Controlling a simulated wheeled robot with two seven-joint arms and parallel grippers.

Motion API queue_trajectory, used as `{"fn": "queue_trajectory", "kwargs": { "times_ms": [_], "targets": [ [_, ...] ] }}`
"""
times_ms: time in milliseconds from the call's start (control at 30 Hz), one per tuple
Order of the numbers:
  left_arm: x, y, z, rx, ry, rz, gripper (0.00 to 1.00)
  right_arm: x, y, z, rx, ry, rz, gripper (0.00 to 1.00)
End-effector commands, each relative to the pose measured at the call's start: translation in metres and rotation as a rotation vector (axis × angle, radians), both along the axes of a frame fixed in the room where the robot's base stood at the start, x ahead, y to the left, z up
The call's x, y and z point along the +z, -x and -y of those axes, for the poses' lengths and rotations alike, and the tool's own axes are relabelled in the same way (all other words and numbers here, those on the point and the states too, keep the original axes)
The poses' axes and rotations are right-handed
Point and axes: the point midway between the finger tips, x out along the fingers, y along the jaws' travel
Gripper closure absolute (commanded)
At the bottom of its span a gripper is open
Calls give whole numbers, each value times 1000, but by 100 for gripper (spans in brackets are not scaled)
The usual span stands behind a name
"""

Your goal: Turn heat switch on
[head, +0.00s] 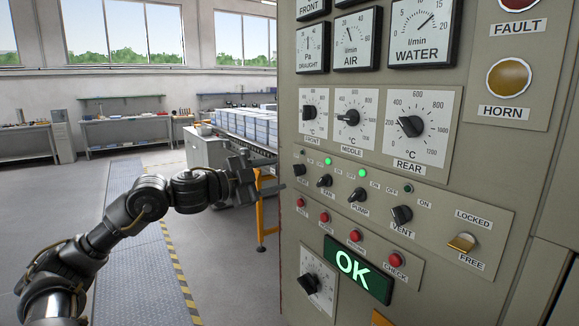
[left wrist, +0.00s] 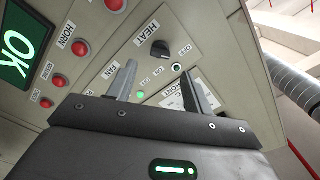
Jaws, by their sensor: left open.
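The heat switch (head: 299,170) is a small black rotary knob at the left end of the switch row on the grey control panel (head: 480,215). In the left wrist view the heat switch (left wrist: 160,48) shows beside its HEAT label, with OFF and ON marks; its exact pointer setting is hard to read. The small lamp (left wrist: 177,67) by it looks unlit. My left gripper (head: 273,180) is open and empty, just left of the panel edge near the switch. In the left wrist view its two fingers (left wrist: 158,88) stand apart, with the knob beyond them. My right gripper is out of view.
Other knobs follow to the right: fan (head: 325,181), pump (head: 358,195) and vent (head: 401,215). Red buttons (head: 354,236) and a lit OK display (head: 357,270) sit below. A conveyor with blue-white stacks (head: 245,122) stands behind my gripper. Floor at left is clear.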

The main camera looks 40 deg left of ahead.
Motion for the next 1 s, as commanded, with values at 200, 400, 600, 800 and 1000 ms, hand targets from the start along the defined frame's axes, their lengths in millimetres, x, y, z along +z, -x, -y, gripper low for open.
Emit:
{"fn": "queue_trajectory", "kwargs": {
  "times_ms": [200, 400, 600, 800, 1000],
  "targets": [
    [6, -24, 7, 0, 2, 4, 49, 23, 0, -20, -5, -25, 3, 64],
    [4, -43, 12, 1, 4, 3, 49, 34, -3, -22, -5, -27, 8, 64],
    [1, -51, 15, 1, 0, 1, 49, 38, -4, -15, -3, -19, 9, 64],
    [0, -52, 16, 0, -1, 0, 49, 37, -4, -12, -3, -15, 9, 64],
    [0, -52, 16, 0, -1, 0, 64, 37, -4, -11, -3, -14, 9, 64]
  ]
}}
